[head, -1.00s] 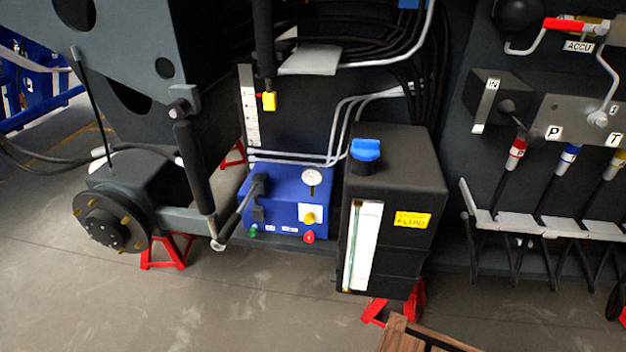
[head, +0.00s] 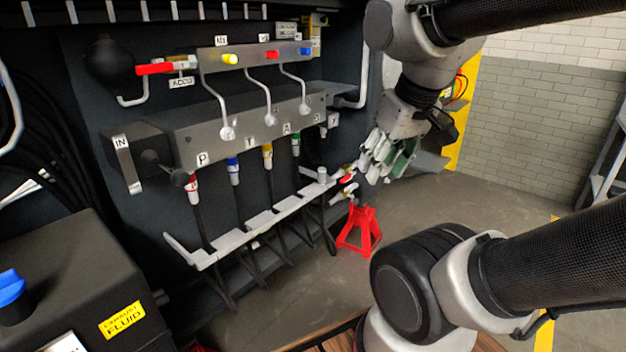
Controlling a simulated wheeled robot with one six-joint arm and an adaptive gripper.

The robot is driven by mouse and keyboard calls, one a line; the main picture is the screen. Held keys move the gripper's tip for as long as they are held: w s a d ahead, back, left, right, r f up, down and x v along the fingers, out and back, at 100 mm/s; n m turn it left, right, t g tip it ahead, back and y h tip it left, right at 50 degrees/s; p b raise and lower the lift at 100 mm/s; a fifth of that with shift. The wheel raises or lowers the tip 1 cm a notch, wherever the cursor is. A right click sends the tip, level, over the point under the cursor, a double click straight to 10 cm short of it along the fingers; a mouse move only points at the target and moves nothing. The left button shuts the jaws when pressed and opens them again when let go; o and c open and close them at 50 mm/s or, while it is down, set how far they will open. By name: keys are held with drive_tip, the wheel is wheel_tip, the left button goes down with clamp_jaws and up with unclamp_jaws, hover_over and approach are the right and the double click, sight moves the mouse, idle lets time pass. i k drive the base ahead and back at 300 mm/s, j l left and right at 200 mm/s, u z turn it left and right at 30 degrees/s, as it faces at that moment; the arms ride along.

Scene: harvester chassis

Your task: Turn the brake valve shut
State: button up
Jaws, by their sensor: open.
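No label reading "brake" is legible, so I cannot tell which part is the brake valve. A red lever (head: 155,68) lies level by the ACCU label at the upper left of the hydraulic panel. Small red-and-metal fittings (head: 347,179) show at the panel's right end, beside the fingertips of my gripper (head: 376,165). My gripper is open and points down, to the right of the valve block (head: 250,122). Nothing shows between its fingers. I cannot tell whether it touches the fittings.
Below the block, hoses with coloured collars pass a light grey rail (head: 255,232). A red stand (head: 360,230) is on the floor below my gripper. A black exhaust-fluid tank (head: 60,280) is at the lower left. Open floor (head: 520,225) lies to the right.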

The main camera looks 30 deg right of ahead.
sight(350, 176)
drive_tip(key=i+l+z, duration=0.7)
drive_tip(key=i+j, duration=0.05)
drive_tip(key=i, duration=0.05)
